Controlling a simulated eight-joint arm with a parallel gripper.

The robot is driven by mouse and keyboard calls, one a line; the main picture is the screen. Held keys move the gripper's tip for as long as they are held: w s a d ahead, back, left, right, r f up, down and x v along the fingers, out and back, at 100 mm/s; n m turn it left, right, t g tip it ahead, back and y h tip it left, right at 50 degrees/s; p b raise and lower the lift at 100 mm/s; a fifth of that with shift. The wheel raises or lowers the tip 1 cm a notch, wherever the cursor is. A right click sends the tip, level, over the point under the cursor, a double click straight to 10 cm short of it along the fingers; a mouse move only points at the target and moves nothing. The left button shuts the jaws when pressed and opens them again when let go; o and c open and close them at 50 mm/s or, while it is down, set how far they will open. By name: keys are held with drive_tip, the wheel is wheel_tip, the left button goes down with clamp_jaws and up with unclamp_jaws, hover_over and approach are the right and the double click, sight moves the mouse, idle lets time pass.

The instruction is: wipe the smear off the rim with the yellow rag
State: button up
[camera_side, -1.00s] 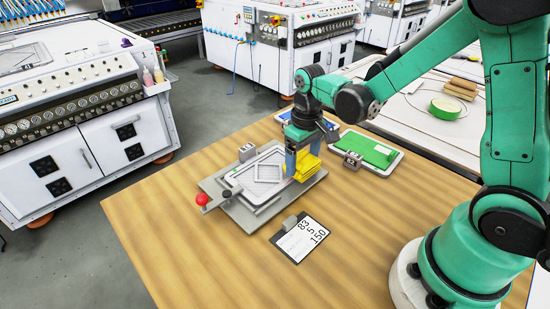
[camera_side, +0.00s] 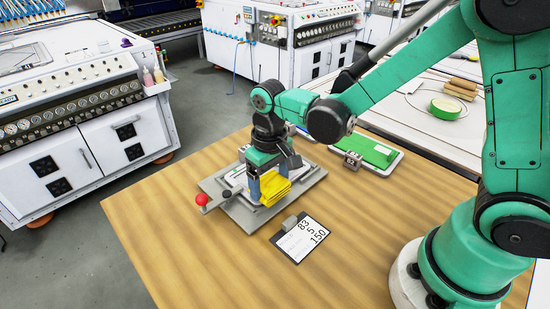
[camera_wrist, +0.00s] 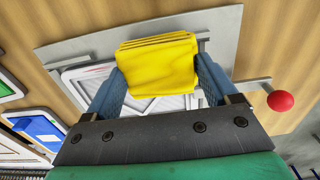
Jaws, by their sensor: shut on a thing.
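The yellow rag (camera_side: 275,190) is folded and held between the two blue fingers of my gripper (camera_side: 269,186). In the wrist view the rag (camera_wrist: 157,62) fills the space between the fingertips of my gripper (camera_wrist: 157,75). The rag is over the near side of the white-rimmed frame (camera_side: 235,178) on the grey fixture plate (camera_side: 307,185). The frame's rim (camera_wrist: 75,72) also shows in the wrist view, partly covered by the rag and fingers. I cannot tell whether the rag touches the rim.
A red ball knob (camera_side: 202,199) stands at the fixture's left corner. A clipboard (camera_side: 302,239) with numbers lies in front. A green panel (camera_side: 371,149) and a small block (camera_side: 351,161) are behind to the right. The table's left front is clear.

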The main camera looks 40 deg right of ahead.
sight(264, 188)
drive_tip(key=shift+a, duration=0.85)
drive_tip(key=shift+d+r, duration=0.1)
drive_tip(key=shift+r, duration=3.9)
drive_tip(key=shift+f, duration=0.15)
drive_tip(key=shift+f, duration=3.75)
drive_tip(key=shift+d+r, duration=0.15)
drive_tip(key=shift+d, duration=0.15)
drive_tip(key=shift+c, duration=0.5)
drive_tip(key=shift+d+f, duration=0.3)
drive_tip(key=shift+d, duration=5)
drive_tip(key=shift+a, duration=5.65)
drive_tip(key=shift+r, duration=4.05)
